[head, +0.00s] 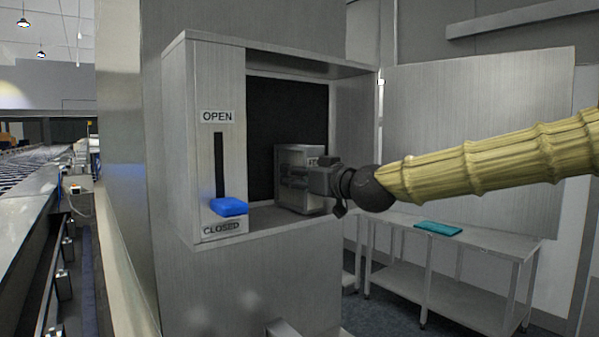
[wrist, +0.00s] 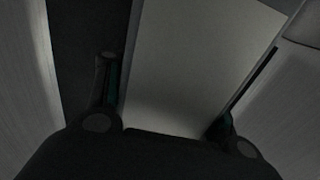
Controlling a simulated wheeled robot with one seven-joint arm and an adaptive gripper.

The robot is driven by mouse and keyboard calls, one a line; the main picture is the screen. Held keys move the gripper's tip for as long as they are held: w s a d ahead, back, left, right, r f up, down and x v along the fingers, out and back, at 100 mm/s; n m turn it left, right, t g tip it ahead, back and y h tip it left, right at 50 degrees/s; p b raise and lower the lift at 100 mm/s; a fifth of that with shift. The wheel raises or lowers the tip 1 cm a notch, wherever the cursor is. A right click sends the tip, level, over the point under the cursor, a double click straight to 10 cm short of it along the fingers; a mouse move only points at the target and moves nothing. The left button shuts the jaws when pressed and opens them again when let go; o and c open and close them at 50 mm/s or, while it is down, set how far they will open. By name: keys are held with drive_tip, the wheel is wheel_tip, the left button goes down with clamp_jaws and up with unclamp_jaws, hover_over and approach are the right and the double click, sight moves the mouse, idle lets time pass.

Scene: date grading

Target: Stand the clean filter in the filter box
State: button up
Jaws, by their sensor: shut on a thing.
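The filter box (head: 203,80) is an open-fronted grey metal cabinet with a dark back. The clean filter (head: 290,155) is a pale grey block, upright inside it towards the right, its lower edge at or close to the box floor. I cannot tell whether it touches the floor. My gripper (head: 318,180) reaches in from the right and is shut on the filter. In the wrist view the filter (wrist: 190,60) fills the space between my two fingers (wrist: 175,85), slightly tilted in the picture. My gripper hides part of its right side in the head view.
A blue lever (head: 229,206) sits low in its slot, near the CLOSED label (head: 221,228). The cabinet door (head: 480,140) stands open on the right. A teal cloth-like item (head: 438,228) lies on a metal table (head: 480,250). A conveyor (head: 30,175) runs at left.

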drive_tip(key=shift+a+f, duration=0.1)
drive_tip(key=o, duration=1.4)
drive_tip(key=shift+s+d, duration=0.15)
drive_tip(key=shift+d, duration=0.05)
drive_tip(key=b+v, duration=0.5)
drive_tip(key=v, duration=0.6)
drive_tip(key=shift+s, duration=0.3)
drive_tip(key=shift+d, duration=0.1)
